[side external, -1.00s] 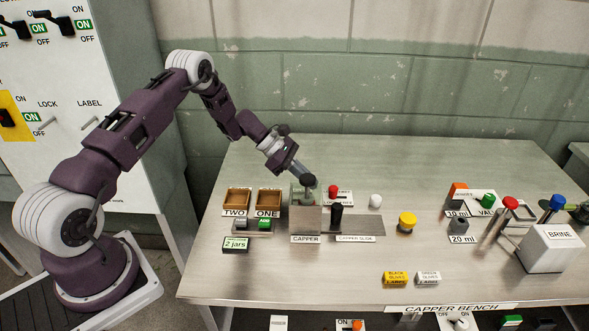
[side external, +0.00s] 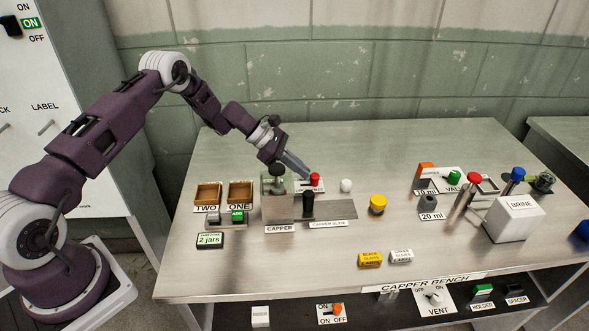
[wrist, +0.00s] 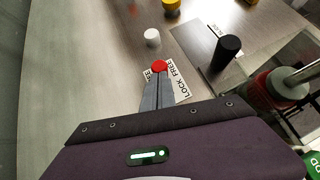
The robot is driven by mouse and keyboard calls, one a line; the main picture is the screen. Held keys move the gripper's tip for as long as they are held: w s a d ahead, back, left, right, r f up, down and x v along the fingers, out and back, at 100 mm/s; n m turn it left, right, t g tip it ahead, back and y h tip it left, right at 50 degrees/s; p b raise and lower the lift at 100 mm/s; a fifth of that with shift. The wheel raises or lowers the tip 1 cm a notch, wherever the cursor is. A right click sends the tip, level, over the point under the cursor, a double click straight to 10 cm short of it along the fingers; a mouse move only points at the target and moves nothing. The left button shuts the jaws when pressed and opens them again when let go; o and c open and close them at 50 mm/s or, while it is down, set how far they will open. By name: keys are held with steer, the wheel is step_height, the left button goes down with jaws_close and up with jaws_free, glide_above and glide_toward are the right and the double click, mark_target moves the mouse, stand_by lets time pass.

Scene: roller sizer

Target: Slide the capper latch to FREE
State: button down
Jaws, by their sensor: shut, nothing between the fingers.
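The capper latch has a red round knob (side external: 315,177) behind the black post, with a white label at its foot. In the wrist view the red knob (wrist: 159,66) shows at the tips of my fingers, and the label (wrist: 180,85) reads LOCK and FREE. The knob appears near the FREE end, but the view angle leaves its exact setting unclear. My gripper (side external: 306,172) is shut and empty, its tips at the knob's left side in the side view. I cannot tell whether they touch it. In the wrist view the fingers (wrist: 158,92) hide part of the label.
The capper (side external: 277,205) stands just left of the latch. A black post (side external: 308,206) stands in front on the capper slide (side external: 340,209). A white knob (side external: 346,185) and yellow knob (side external: 378,204) are to the right. Bare bench lies behind the latch.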

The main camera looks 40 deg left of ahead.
steer(key=a, duration=0.1)
steer(key=s+a, duration=0.2)
steer(key=a, duration=0.1)
steer(key=shift+s, duration=0.1)
steer(key=v, duration=0.9)
steer(key=shift+r, duration=0.25)
steer(key=shift+a, duration=0.1)
steer(key=s+d+r+m+g+y, duration=0.1)
steer(key=s+d+r+m+y, duration=0.1)
steer(key=s+d+r+m, duration=0.65)
steer(key=s+d+r+m+g+y, duration=0.15)
steer(key=s+d+r+m, duration=0.3)
steer(key=r, duration=0.75)
steer(key=s+d+r+m+t+y, duration=0.1)
steer(key=s+m, duration=0.4)
steer(key=s, duration=0.7)
steer(key=s+d+r+m+t+y, duration=0.1)
steer(key=s+m+y, duration=0.3)
steer(key=s, duration=0.7)
steer(key=shift+s+r+m+t, duration=0.35)
steer(key=shift+r+m+t, duration=0.25)
steer(key=shift+m, duration=0.4)
